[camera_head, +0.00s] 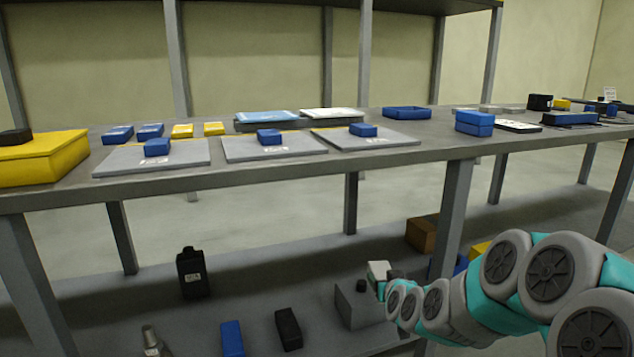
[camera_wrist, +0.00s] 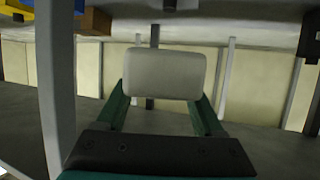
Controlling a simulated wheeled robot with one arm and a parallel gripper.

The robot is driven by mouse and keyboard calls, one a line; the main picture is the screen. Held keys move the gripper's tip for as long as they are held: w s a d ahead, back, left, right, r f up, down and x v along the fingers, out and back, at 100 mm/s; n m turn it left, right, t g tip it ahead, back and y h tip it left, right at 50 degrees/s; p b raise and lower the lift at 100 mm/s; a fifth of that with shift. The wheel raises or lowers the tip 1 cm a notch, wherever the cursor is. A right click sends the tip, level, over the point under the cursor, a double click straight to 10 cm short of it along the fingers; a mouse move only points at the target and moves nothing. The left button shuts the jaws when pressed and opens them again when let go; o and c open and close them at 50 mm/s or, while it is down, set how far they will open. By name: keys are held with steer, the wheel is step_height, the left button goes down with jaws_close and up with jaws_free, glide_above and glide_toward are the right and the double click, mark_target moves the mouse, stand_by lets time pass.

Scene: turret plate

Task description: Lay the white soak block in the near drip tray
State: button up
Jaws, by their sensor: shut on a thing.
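My gripper (camera_wrist: 160,98) is shut on the white soak block (camera_wrist: 165,74), a pale rounded block held between two green fingers in the wrist view. In the head view the pale block (camera_head: 378,269) shows small at the end of my arm, in front of the workbench and below its top. My gripper is largely hidden there by my own arm links. I cannot tell for sure which thing is the near drip tray; a shallow blue tray (camera_head: 407,112) lies at the back of the bench top.
The bench top (camera_head: 420,155) holds several grey plates (camera_head: 272,147) with blue blocks, and a yellow case (camera_head: 42,158) at left. On the lower shelf are a grey box (camera_head: 358,308) close to my gripper, a black bottle (camera_head: 193,275) and a brown box (camera_head: 422,233). A bench leg (camera_head: 455,215) stands nearby.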

step_height(320, 180, down, 8)
steer(key=w+a, duration=0.1)
steer(key=shift+w+a+m+h, duration=0.3)
steer(key=shift+w+a+h, duration=0.05)
steer(key=shift+h, duration=0.05)
steer(key=shift+r, duration=0.2)
steer(key=shift+r+p, duration=0.25)
steer(key=shift+p, duration=0.1)
stand_by(0.7)
